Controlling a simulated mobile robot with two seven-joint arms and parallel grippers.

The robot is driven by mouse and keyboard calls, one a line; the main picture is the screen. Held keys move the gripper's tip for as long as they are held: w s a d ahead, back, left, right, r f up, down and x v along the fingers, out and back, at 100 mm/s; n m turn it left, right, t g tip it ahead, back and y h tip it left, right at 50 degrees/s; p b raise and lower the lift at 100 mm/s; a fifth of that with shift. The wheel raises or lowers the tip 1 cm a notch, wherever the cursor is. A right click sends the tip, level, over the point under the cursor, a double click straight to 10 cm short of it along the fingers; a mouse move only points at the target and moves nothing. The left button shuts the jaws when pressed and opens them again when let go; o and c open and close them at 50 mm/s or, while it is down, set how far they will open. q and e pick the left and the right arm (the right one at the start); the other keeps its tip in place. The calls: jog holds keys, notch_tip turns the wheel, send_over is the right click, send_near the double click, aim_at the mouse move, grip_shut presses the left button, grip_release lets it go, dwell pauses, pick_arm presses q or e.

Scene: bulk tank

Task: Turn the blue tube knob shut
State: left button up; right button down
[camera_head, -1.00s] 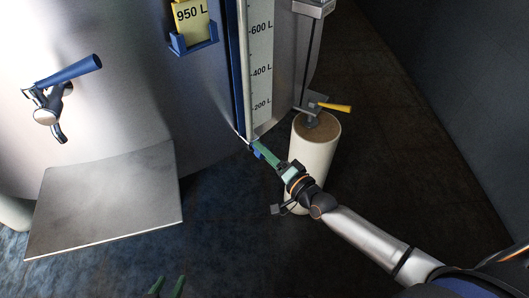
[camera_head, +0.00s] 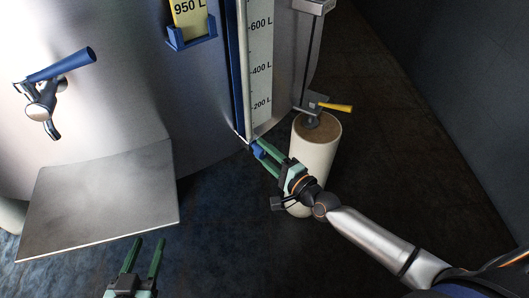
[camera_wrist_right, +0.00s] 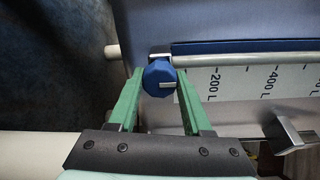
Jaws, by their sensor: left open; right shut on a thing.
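The blue tube knob (camera_head: 258,152) sits at the foot of the sight tube on the tank, below the litre scale. In the right wrist view the knob (camera_wrist_right: 159,77) faces the camera, with a white mark pointing right. My right gripper (camera_head: 260,149) has its green fingers on either side of the knob, shut on it; the fingers also show in the right wrist view (camera_wrist_right: 159,84). My left gripper (camera_head: 148,242) is open and empty at the bottom of the head view, in front of the metal plate.
The litre scale (camera_head: 261,70) stands beside the tube. A tap with a blue handle (camera_head: 62,65) is on the tank at left. A metal plate (camera_head: 105,200) lies below it. A pale post (camera_head: 316,150) and a yellow lever (camera_head: 335,107) stand close behind my right gripper.

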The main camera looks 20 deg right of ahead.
dwell(0.3)
jog(key=shift+c, duration=1.7)
grip_release()
jog(key=shift+s, duration=0.1)
pick_arm(q)
jog(key=s+f+g+p, duration=0.1)
jog(key=s+f+g, duration=0.1)
jog(key=f, duration=0.4)
jog(key=shift+s+n+g+y, duration=0.3)
jog(key=shift+s+g+y, duration=0.1)
jog(key=shift+s, duration=0.3)
pick_arm(e)
jog(key=v, duration=1.2)
jog(key=shift+s, duration=0.15)
